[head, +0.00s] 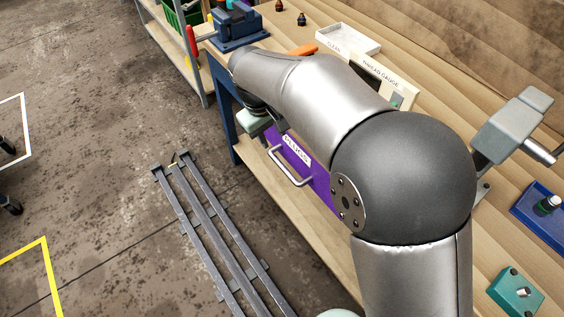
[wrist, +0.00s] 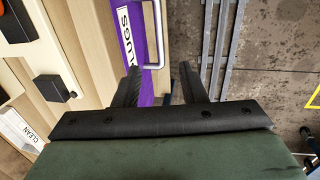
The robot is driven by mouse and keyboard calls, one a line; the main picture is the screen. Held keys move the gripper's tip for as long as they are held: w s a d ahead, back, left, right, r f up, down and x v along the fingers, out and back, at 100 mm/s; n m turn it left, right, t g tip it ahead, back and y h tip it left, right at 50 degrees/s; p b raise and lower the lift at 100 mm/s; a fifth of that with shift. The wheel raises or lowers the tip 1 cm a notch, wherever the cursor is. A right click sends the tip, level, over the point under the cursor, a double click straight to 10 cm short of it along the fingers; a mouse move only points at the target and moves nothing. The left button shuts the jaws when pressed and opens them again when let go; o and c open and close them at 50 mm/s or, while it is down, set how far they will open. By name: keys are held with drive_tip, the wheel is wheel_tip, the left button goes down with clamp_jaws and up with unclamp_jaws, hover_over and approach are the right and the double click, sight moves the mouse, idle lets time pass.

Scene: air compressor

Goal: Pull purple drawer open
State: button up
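The purple drawer (head: 320,183) is set into the workbench front below the top and carries a white "PLUGS" label. Its front looks flush; I see no clear gap. A pale bar handle (head: 288,172) sticks out from it. In the wrist view the drawer (wrist: 128,45) and handle (wrist: 161,35) lie beyond the fingertips. My gripper (wrist: 160,75) is open, with nothing between its pads. The handle's near end appears between the two fingers in the picture, apparently still beyond them. In the head view my gripper (head: 268,122) is partly hidden by my arm.
Metal floor rails (head: 215,235) run beside the bench.

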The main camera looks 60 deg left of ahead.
sight(285, 169)
drive_tip(key=w+f, duration=0.1)
drive_tip(key=f, duration=0.4)
drive_tip(key=w+f+p, duration=0.1)
drive_tip(key=f, duration=0.5)
drive_tip(key=w+f+p, duration=0.1)
drive_tip(key=f, duration=0.4)
drive_tip(key=shift+w+f, duration=0.3)
drive_tip(key=shift+f, duration=0.05)
clamp_jaws()
